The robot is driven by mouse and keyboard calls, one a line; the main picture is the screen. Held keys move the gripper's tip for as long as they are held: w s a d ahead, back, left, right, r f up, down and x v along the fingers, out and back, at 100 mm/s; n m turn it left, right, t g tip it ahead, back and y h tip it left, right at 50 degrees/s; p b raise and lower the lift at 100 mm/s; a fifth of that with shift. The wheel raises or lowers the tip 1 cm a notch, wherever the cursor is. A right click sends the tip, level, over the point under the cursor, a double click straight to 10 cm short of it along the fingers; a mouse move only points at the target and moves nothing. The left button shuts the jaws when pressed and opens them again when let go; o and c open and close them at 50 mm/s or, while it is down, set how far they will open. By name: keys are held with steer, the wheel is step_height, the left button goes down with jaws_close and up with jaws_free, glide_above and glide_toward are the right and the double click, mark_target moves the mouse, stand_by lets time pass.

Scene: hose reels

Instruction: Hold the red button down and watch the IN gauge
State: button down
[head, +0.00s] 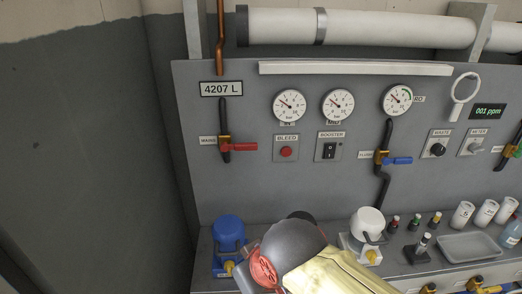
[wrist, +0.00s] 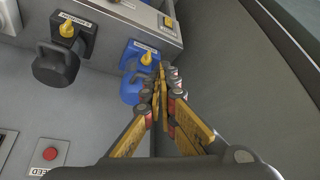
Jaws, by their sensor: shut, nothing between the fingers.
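The red button (head: 286,152) sits on a plate marked BLEED on the grey wall panel. It also shows at the lower left of the wrist view (wrist: 48,152), apart from my gripper. Three round white gauges are above: a left gauge (head: 289,104), a middle gauge (head: 338,105) and a right gauge (head: 397,99). The labels under the left and middle ones are too small to read surely. The left gauge's needle points to the upper left. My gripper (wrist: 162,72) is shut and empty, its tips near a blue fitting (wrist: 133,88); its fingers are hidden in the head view.
A red-handled valve (head: 238,147) is left of the button, and a black booster switch (head: 329,151) is right of it. The bench below holds a blue fitting (head: 229,232), a white fitting (head: 367,225), small bottles and a grey tray (head: 468,246). The panel around the button is unobstructed.

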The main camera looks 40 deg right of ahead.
steer(key=shift+w+a, duration=0.25)
steer(key=shift+w, duration=0.05)
